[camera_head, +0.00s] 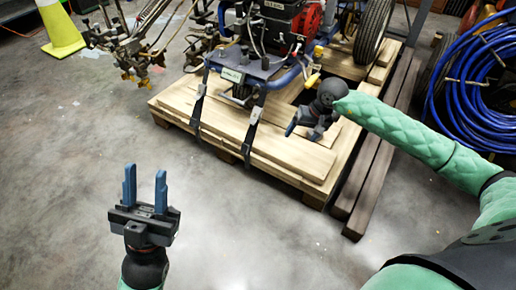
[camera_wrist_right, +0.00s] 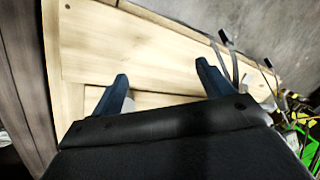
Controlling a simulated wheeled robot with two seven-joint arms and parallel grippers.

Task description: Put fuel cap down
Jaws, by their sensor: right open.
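I cannot make out a fuel cap in either view. The line striper (camera_head: 250,65), a machine with a blue frame and a red engine part, stands on the wooden pallet (camera_head: 228,125). My right gripper (camera_head: 302,132) is over the right part of the pallet, close to the machine's front. My left gripper (camera_head: 145,178) is open and empty above the concrete floor, left of the pallet.
Black straps (camera_head: 252,132) run over the pallet's front edge. Dark beams (camera_head: 378,155) lie along its right side. A coiled blue hose (camera_head: 488,85) is at the right. A yellow cone (camera_head: 60,30) stands at the far left. The floor at front left is clear.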

